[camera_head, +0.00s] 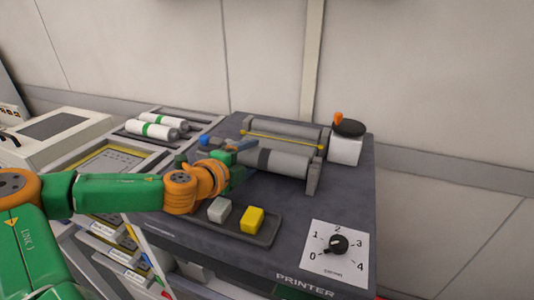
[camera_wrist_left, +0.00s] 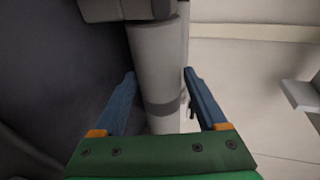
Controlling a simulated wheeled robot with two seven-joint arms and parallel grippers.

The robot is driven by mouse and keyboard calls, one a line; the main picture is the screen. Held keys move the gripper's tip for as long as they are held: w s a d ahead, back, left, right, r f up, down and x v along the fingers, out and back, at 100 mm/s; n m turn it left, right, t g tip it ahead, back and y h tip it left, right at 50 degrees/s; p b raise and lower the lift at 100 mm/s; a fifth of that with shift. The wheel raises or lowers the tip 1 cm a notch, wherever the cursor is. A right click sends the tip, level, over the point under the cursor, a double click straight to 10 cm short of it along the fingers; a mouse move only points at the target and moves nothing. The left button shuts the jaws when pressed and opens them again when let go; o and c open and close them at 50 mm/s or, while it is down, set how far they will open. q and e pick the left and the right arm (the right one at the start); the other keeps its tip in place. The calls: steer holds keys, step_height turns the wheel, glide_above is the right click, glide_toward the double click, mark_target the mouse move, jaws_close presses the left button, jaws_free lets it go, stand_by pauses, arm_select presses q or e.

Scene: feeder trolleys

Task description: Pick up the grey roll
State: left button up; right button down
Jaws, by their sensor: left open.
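The grey roll (camera_head: 279,162) lies in the holder on top of the printer and has a dark band around it. It also shows in the left wrist view (camera_wrist_left: 157,62), running lengthwise between my finger lines. My left gripper (camera_head: 241,153) is open at the left part of the roll and hides some of it. In the left wrist view its blue fingers (camera_wrist_left: 159,76) stand on either side of the roll, and I cannot tell how far above it they are. My right gripper is not in view.
The printer (camera_head: 347,205) has a tray with a grey block (camera_head: 219,209) and a yellow block (camera_head: 252,219), and a dial (camera_head: 338,243). A white jar (camera_head: 345,150) stands right of the holder. White rolls (camera_head: 152,130) lie on a trolley at left. A wall is behind.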

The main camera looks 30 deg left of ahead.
arm_select(q)
steer(key=shift+w+f+b, duration=0.3)
steer(key=shift+w+f, duration=0.1)
steer(key=shift+w, duration=0.45)
steer(key=shift+w+a+r, duration=0.1)
jaws_close()
